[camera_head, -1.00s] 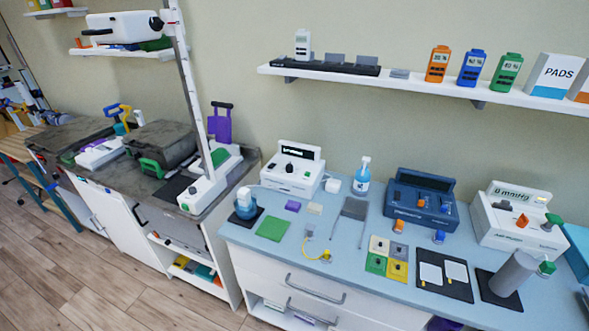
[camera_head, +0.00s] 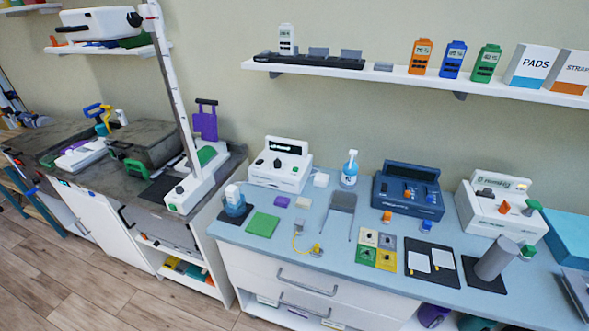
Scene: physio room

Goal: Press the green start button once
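No single part is clearly readable as the green start button from here. A white console (camera_head: 268,175) with a dark display and a black knob stands at the back left of the blue bench. A dark blue console (camera_head: 400,208) with orange and blue knobs stands right of it. A white console (camera_head: 478,217) at the right has a lit display, an orange knob and a green knob (camera_head: 533,205). A tall white column device on the grey counter has a green part (camera_head: 207,154) at its base. Neither of my grippers is in view.
The light blue bench (camera_head: 335,262) holds a spray bottle (camera_head: 349,169), a green pad (camera_head: 262,224), a tile of coloured squares (camera_head: 386,257), a black mat with white cards (camera_head: 418,280) and a grey cylinder (camera_head: 494,261). A shelf (camera_head: 400,77) hangs above.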

